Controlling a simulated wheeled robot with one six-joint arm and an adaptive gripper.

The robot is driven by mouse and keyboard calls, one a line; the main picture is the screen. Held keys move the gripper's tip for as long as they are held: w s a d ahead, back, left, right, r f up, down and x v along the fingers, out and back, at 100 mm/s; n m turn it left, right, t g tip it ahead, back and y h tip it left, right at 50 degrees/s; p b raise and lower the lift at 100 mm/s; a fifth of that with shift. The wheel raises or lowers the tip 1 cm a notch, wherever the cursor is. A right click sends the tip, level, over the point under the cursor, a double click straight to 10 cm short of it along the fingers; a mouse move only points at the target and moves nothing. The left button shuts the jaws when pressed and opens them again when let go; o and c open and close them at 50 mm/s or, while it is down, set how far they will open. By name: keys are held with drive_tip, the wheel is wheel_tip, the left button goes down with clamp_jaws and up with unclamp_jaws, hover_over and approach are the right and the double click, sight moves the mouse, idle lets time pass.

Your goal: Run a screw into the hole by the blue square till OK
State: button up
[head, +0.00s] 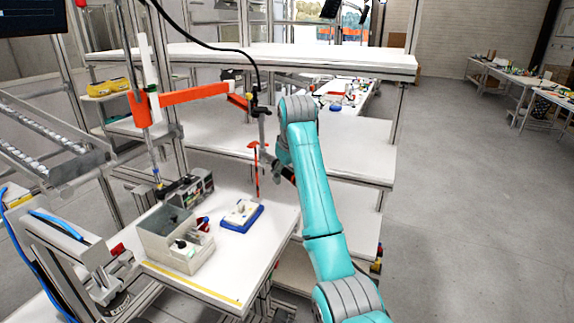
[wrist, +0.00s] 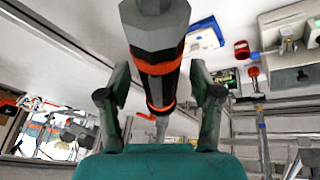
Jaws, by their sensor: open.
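A black and orange powered screwdriver (wrist: 158,75) stands large between the two fingers of my gripper (wrist: 160,98) in the wrist view. The fingers are spread on either side of it, with gaps showing, and are not closed on it. In the head view my gripper (head: 270,163) is beside the hanging driver (head: 261,104), above the table. The white workpiece on a blue base (head: 241,214) lies on the table below. Its blue edge also shows in the wrist view (wrist: 207,27). The blue square, the hole and any screw are too small to make out.
A grey bin box (head: 168,248) with small parts stands left of the workpiece, with a dark device (head: 190,188) behind it. An orange support arm (head: 190,95) reaches over the table. White shelves (head: 345,158) stand behind my arm. Open floor lies at right.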

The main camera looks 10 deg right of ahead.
drive_tip(key=shift+f, duration=0.1)
clamp_jaws()
idle(0.5)
